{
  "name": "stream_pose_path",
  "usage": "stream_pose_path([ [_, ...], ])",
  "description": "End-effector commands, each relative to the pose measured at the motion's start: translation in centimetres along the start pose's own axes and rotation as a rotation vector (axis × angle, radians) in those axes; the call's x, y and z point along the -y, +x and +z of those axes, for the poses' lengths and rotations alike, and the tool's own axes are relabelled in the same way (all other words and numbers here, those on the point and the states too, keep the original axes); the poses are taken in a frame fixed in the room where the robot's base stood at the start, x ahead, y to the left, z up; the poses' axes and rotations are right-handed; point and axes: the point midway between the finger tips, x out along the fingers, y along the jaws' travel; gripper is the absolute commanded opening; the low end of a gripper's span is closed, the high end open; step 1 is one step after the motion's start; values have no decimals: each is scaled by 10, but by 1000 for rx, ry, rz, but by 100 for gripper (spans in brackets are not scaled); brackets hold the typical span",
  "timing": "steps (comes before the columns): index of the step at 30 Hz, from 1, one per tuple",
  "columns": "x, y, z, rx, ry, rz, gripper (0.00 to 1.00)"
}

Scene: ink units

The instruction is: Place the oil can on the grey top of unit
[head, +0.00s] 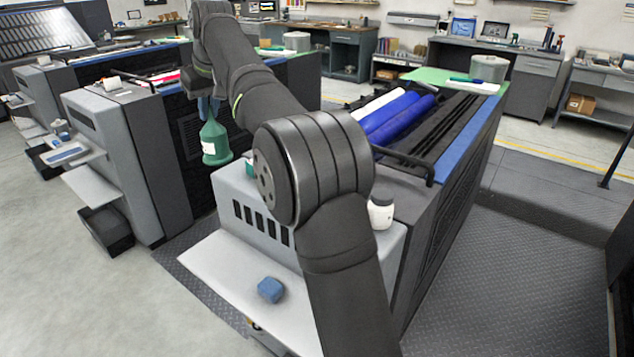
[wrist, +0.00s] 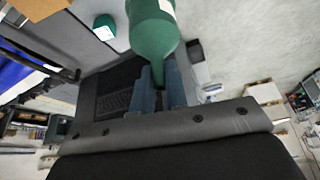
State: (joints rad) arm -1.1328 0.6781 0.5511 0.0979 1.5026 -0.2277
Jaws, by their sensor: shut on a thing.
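The oil can (head: 215,143) is green with a pale label and a narrow spout at the top. My gripper (head: 208,108) is shut on it near the spout and holds it upright in the air, left of the near unit. In the wrist view the can (wrist: 153,30) hangs beyond the blue-grey fingers (wrist: 162,88). The unit's grey top (head: 228,190) lies right of and below the can, partly hidden by my arm. A white jar with a dark lid (head: 381,212) stands on it at the right.
Another green item (head: 250,163), mostly hidden by my arm, is at the grey top; it also shows in the wrist view (wrist: 104,27). A blue block (head: 270,289) lies on the lower pale shelf (head: 225,275). A second unit (head: 125,150) stands at left.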

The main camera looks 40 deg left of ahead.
Motion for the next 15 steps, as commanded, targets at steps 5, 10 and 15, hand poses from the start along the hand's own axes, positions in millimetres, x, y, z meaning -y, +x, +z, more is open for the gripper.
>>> stream_pose_path([
  [5, -7, -8, 1, -1, 10, 5, 0],
  [10, -18, -10, 7, -1, 26, 12, 0],
  [15, -36, -16, 16, -2, 52, 23, 0],
])
